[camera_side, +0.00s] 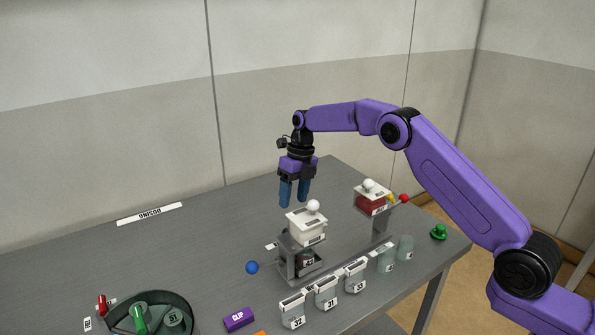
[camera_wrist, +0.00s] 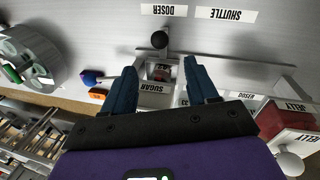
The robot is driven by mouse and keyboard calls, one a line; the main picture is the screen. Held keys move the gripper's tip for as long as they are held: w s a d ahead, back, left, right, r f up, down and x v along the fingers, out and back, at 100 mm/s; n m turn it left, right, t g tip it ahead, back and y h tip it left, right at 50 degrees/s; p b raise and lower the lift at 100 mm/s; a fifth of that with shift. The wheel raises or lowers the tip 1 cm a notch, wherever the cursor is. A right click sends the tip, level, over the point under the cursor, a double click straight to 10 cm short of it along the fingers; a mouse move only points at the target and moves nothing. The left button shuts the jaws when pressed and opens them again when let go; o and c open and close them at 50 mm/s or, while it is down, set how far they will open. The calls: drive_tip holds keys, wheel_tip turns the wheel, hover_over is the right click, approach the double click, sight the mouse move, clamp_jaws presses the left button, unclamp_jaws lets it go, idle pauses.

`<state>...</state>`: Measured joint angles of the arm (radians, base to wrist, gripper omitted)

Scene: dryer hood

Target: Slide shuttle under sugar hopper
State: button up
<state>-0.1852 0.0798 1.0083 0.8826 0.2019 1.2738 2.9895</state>
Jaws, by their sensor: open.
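The white sugar hopper (camera_side: 306,228), with a white ball knob on top, sits on a grey stand (camera_side: 288,262) in the side view. A small dark piece (camera_side: 307,260) shows in the stand's opening below it; I cannot tell for sure that it is the shuttle. A blue ball (camera_side: 252,267) is just left of the stand. In the wrist view a SUGAR label (camera_wrist: 154,87) and a dark ball (camera_wrist: 160,40) show between or beyond the fingers. My gripper (camera_side: 294,195) is open and empty, pointing down above and behind the hopper, apart from it.
A red jelly hopper (camera_side: 372,200) stands to the right. Labelled jars (camera_side: 326,292) line the front, with translucent cups (camera_side: 405,248) beside them. A round carousel (camera_side: 148,312) is at the lower left, a purple block (camera_side: 239,319) near it.

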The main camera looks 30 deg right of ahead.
wheel_tip(320, 180, up, 7)
drive_tip(key=d, duration=0.1)
drive_tip(key=shift+w+d, duration=0.15)
drive_tip(key=shift+d, duration=0.05)
idle(0.4)
drive_tip(key=s+a+r+n+h, duration=0.1)
drive_tip(key=s+a+r+n, duration=0.25)
drive_tip(key=s+n, duration=0.7)
drive_tip(key=s+a+r+n, duration=0.2)
drive_tip(key=s+a+n, duration=0.2)
drive_tip(key=s+n, duration=0.7)
drive_tip(key=s+d+f+n, duration=0.1)
drive_tip(key=s+d+n, duration=0.3)
drive_tip(key=s+n, duration=0.4)
drive_tip(key=s+d+f+n, duration=0.2)
drive_tip(key=s+d+n, duration=0.2)
drive_tip(key=s+n, duration=0.4)
drive_tip(key=s+d+f+n, duration=0.2)
drive_tip(key=s+d+n, duration=0.2)
drive_tip(key=s+n, duration=0.5)
drive_tip(key=shift+s+d+f+t+h, duration=0.15)
drive_tip(key=shift+s+d+t+h, duration=0.2)
drive_tip(key=shift+s, duration=0.65)
